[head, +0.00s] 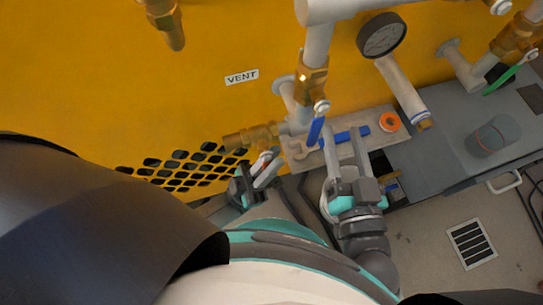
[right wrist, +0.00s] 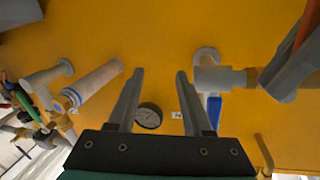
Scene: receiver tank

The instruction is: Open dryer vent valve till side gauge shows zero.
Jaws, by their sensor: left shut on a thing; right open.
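A white VENT label (head: 241,77) is on the yellow panel. Below it a brass valve (head: 250,136) sticks out leftward from the pipework, with a red handle (head: 265,161) under it. My left gripper (head: 267,171) is shut on this red handle; its fingers partly hide it. The red handle (right wrist: 306,32) also shows beside grey fingers in the right wrist view. My right gripper (head: 346,145) is open and empty in front of the shelf; its fingers (right wrist: 154,82) frame bare yellow panel. A round gauge (head: 382,35) is on the pipework; its needle is too small to read.
A brass valve with a blue handle (head: 315,131) hangs close left of my right gripper. A small shelf (head: 302,158) holds a blue item and an orange roll (head: 389,121). A green handle (head: 502,81) is at right.

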